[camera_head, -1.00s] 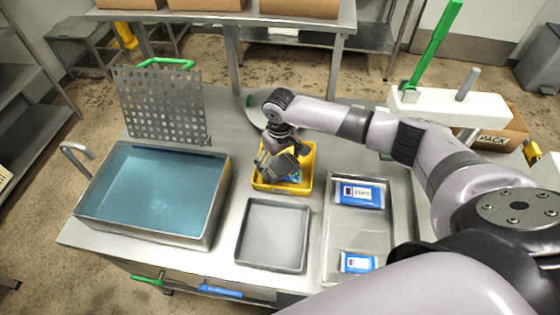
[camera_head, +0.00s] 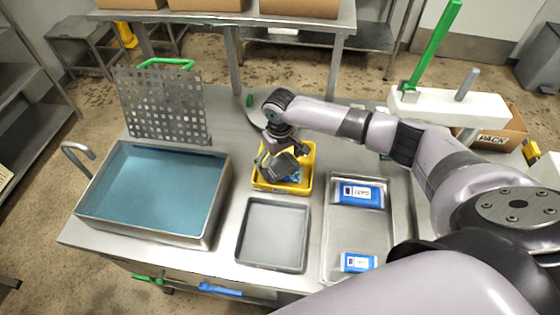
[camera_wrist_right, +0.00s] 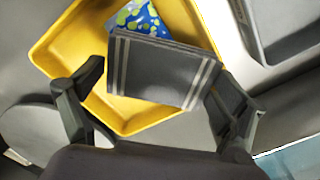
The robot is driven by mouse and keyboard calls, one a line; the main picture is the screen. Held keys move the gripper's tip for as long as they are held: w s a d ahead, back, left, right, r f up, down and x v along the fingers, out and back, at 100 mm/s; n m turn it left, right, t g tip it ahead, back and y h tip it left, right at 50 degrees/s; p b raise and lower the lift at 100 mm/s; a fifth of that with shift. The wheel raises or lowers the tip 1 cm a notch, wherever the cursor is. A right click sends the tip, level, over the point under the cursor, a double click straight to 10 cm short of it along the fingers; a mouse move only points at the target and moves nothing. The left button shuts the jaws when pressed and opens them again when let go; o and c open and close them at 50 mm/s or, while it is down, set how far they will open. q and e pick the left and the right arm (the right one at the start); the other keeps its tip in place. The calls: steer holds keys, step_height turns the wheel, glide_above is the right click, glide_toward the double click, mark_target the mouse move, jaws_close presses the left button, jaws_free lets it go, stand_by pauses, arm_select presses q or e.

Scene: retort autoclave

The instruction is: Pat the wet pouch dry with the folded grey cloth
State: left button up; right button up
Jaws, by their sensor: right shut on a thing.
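My right gripper (camera_head: 276,160) is over the yellow tray (camera_head: 306,157), pointing down. In the right wrist view its fingers (camera_wrist_right: 160,105) are shut on the folded grey cloth (camera_wrist_right: 160,75), which has pale stripes near its two ends. A blue pouch with green and white marks (camera_wrist_right: 143,16) lies in the yellow tray, partly hidden behind the cloth. The pouch also shows as a small blue patch in the head view (camera_head: 296,177). I cannot tell whether the cloth touches the pouch. My left gripper is not in view.
A basin of water (camera_head: 92,220) stands at the left, with a perforated plate (camera_head: 165,105) behind it. An empty grey tray (camera_head: 272,234) is in front of the yellow tray. A metal tray (camera_head: 357,229) at the right holds two blue-and-white pouches.

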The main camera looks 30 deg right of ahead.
steer(key=shift+s+f+p, duration=0.2)
steer(key=shift+f+p, duration=0.2)
steer(key=shift+p, duration=0.85)
stand_by(4.4)
steer(key=r+p, duration=0.2)
steer(key=shift+w+r+p, duration=0.2)
steer(key=shift+r+p, duration=0.2)
steer(key=shift+r, duration=2.25)
steer(key=shift+f, duration=0.1)
steer(key=shift+t, duration=0.4)
steer(key=shift+s+d+f+b, duration=0.15)
steer(key=shift+s+d+f, duration=0.15)
steer(key=shift+f, duration=0.7)
steer(key=shift+s+d+f+b, duration=0.25)
steer(key=shift+d+f, duration=0.1)
steer(key=shift+f, duration=0.65)
steer(key=shift+s+d+f+b, duration=0.1)
steer(key=shift+s+d+f, duration=0.2)
steer(key=shift+f, duration=0.7)
